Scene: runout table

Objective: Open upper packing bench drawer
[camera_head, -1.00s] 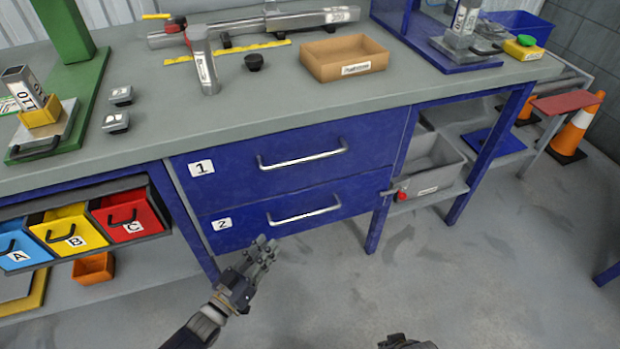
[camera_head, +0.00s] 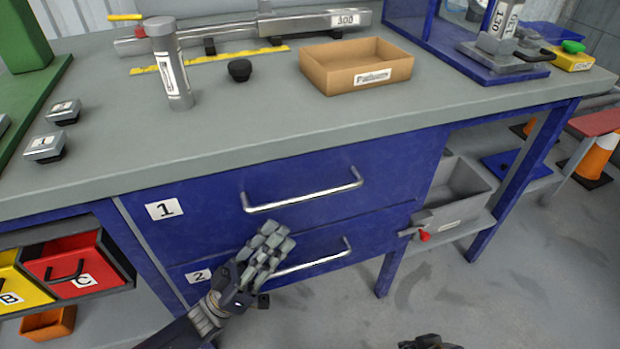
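The upper drawer (camera_head: 300,170) is blue, labelled 1, and looks closed flush in the bench front. Its silver bar handle (camera_head: 305,196) runs across its middle. My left gripper (camera_head: 275,238) is in front of the drawers, just below the upper handle's left half and apart from it in the picture. It covers part of the lower drawer (camera_head: 375,235), labelled 2, and the left end of its handle (camera_head: 320,262). Its fingers bunch together in this view, so their opening is unclear. A dark part of my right gripper (camera_head: 428,342) shows at the bottom edge.
The grey bench top (camera_head: 220,125) holds an open cardboard box (camera_head: 355,78), a black knob (camera_head: 240,70) and an upright metal cylinder (camera_head: 170,65). A red bin (camera_head: 75,268) sits left of the drawers. A grey bin (camera_head: 455,200) stands right. Floor in front is clear.

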